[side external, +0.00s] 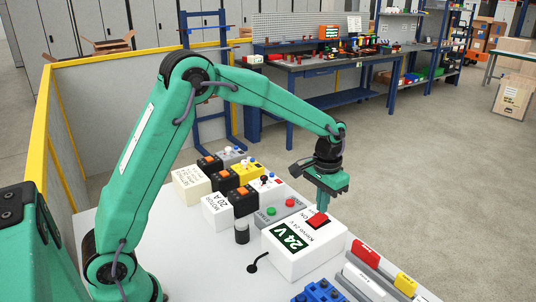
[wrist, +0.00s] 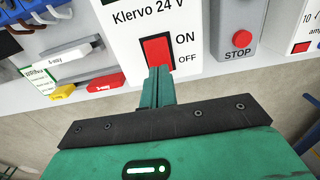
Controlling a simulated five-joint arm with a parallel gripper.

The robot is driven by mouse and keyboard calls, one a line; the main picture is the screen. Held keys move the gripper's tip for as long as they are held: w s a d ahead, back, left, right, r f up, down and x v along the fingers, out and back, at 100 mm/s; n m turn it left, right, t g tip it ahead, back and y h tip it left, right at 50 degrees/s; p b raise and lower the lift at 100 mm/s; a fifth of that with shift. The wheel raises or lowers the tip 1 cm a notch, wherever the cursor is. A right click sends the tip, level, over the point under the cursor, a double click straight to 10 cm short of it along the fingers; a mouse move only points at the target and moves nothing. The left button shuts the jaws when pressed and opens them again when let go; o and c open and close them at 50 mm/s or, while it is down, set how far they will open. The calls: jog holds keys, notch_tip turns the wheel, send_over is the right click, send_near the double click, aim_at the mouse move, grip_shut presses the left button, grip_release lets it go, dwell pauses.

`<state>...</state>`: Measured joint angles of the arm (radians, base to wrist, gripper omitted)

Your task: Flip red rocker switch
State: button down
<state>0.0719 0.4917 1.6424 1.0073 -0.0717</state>
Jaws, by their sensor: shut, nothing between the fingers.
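The red rocker switch (side external: 318,220) sits on the top face of a white box (side external: 290,262) marked "24 V" and "Klervo 24 V". In the wrist view the red rocker (wrist: 158,53) stands upright in a dark frame, with ON printed beside its upper part and OFF by its lower part. My gripper (side external: 322,208) is shut and empty, pointing down over the switch. In the wrist view the closed green fingertips (wrist: 160,72) overlap the rocker's lower end, on the OFF side. I cannot tell whether they touch it. The fingertips hide the rocker's lower edge.
A grey box with a red STOP button (wrist: 243,38) stands next to the white box. Several switch boxes, such as the "20 A" one (side external: 217,211), line the table behind. Red and yellow connectors (side external: 405,283) and a blue block (side external: 320,292) lie at the front.

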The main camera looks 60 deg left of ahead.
aim_at(318, 216)
jog(key=shift+f, duration=0.95)
dwell(0.9)
jog(key=shift+r, duration=0.1)
jog(key=shift+r, duration=3.4)
jog(key=shift+r, duration=0.1)
jog(key=s+a+r+t, duration=0.2)
jog(key=s+r+t, duration=0.1)
jog(key=s+r, duration=0.8)
jog(key=s+a+f+t, duration=0.1)
jog(key=s+f+t, duration=0.1)
jog(key=s, duration=1.3)
jog(key=shift+s+a+f+t, duration=0.2)
jog(key=shift+a+f+t, duration=0.1)
jog(key=shift+f, duration=0.3)
